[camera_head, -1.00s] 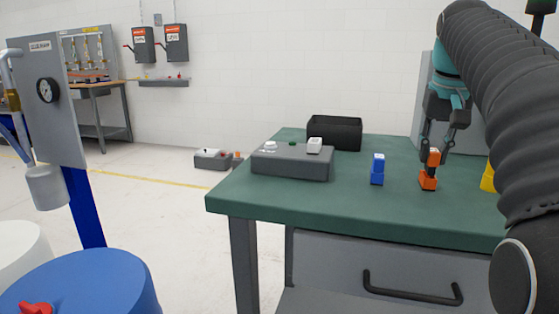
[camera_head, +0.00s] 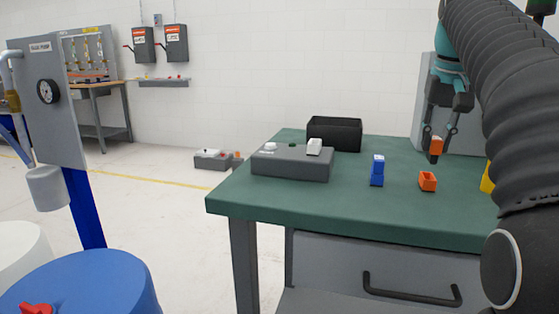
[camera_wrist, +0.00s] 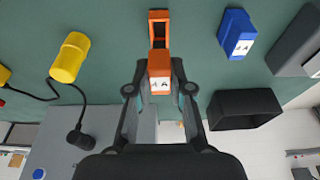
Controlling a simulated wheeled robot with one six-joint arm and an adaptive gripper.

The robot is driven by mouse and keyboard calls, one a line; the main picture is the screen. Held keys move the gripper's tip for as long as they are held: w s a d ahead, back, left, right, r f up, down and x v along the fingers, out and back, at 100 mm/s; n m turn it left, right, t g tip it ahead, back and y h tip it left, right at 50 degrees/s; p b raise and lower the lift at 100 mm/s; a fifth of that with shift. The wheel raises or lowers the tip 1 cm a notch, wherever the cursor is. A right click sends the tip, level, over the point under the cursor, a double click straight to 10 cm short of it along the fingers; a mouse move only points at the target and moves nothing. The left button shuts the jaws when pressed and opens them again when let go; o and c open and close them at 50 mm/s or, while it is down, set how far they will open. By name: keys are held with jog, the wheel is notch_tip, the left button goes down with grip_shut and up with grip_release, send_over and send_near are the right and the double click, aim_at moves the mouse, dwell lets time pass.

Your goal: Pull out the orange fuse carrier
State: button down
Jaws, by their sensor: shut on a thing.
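My gripper (camera_head: 437,147) is shut on the orange fuse carrier (camera_head: 436,148) and holds it in the air above the green table. In the wrist view the carrier (camera_wrist: 160,70) sits between the two fingertips (camera_wrist: 160,83), with a white label towards the camera. The orange fuse base (camera_head: 428,182) stands on the table below, apart from the carrier. Its open socket shows in the wrist view (camera_wrist: 159,18). A blue fuse block (camera_head: 377,171) with a white top stands upright to the left of the base.
A grey control box (camera_head: 291,164) and a black bin (camera_head: 334,133) stand on the green table (camera_head: 330,203) to the left and back. A yellow object (camera_wrist: 70,57) and a black cabled item (camera_wrist: 80,138) lie near the gripper. The table front is clear.

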jog(key=shift+w+v, duration=0.15)
jog(key=shift+v, duration=0.5)
jog(key=shift+w+v, duration=0.15)
jog(key=shift+v, duration=0.45)
jog(key=shift+d+r, duration=0.1)
jog(key=shift+s, duration=0.1)
